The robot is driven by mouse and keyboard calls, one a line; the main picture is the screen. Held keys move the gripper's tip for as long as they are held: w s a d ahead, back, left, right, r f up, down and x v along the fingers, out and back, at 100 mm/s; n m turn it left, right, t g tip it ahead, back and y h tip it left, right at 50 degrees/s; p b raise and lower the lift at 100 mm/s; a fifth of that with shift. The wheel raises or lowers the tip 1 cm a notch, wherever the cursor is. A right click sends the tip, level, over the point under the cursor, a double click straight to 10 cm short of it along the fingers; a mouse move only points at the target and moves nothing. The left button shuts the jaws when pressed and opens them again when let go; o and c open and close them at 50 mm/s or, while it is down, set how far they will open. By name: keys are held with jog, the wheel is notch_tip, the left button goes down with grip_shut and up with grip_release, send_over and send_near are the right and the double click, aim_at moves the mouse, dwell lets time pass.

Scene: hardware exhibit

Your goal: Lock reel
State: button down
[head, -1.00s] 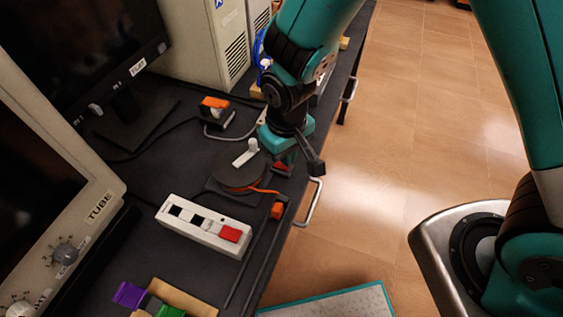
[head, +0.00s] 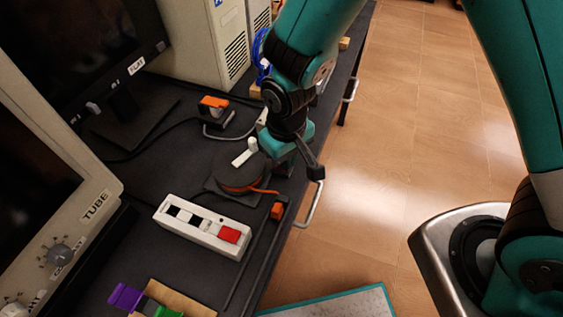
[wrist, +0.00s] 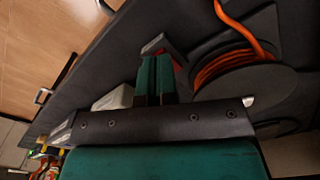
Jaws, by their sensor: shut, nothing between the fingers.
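The reel (head: 238,176) is a dark disc on a dark base plate near the bench's right edge. Orange cable is wound under its top flange, and a white crank handle (head: 246,152) stands on top. In the wrist view the reel (wrist: 245,84) is at right, with its orange cable showing. My gripper (head: 286,166) is just right of the reel, low over the bench; its tips are partly hidden by the arm. In the wrist view my gripper (wrist: 157,62) is shut and empty. A small red part (wrist: 162,46) in a grey mount lies just beyond the fingertips; contact is unclear.
A white power strip (head: 203,229) with a red switch is in front of the reel. An orange plug (head: 277,210) lies near the bench edge, beside a metal rail handle (head: 311,205). A black-and-orange device (head: 213,111) stands behind, and monitors fill the left.

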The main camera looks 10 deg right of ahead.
jog(key=shift+f, duration=0.3)
jog(key=shift+r, duration=0.15)
notch_tip(320, 180, up, 7)
jog(key=p, duration=0.6)
dwell(0.5)
jog(key=s+d+r+y, duration=0.1)
jog(key=s+d+r, duration=0.1)
jog(key=s+r, duration=0.2)
jog(key=s+d+r+n+y, duration=0.1)
jog(key=s+r, duration=0.3)
jog(key=r, duration=0.7)
jog(key=s+d+r+y, duration=0.2)
jog(key=s+r, duration=0.3)
jog(key=r, duration=0.3)
jog(key=shift+d+n, duration=0.4)
jog(key=shift+d, duration=0.15)
